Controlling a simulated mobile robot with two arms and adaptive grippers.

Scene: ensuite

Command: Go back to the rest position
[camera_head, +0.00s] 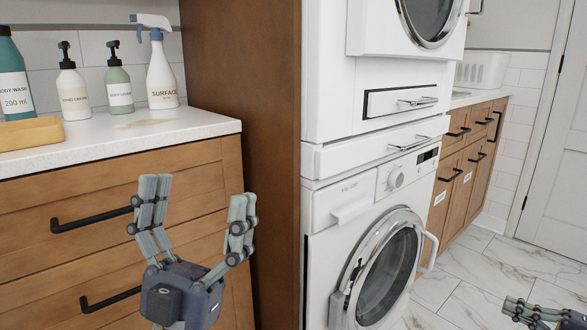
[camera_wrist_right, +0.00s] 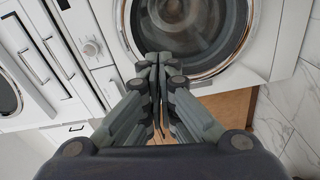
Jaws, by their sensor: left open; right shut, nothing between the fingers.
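My left gripper (camera_head: 196,220) is raised in front of the wooden drawer cabinet, fingers pointing up and spread apart with nothing between them. My right gripper (camera_head: 528,308) shows only partly at the lower right corner of the head view, over the marble floor. In the right wrist view my right gripper (camera_wrist_right: 158,65) has its fingers together and empty, with a washing machine door behind them.
A counter (camera_head: 200,128) at left holds a spray bottle (camera_head: 161,75), pump bottles (camera_head: 118,85) and a wooden tray (camera_head: 30,133). A washing machine (camera_head: 370,250) stands under another appliance. Marble floor (camera_head: 480,275) is clear at right.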

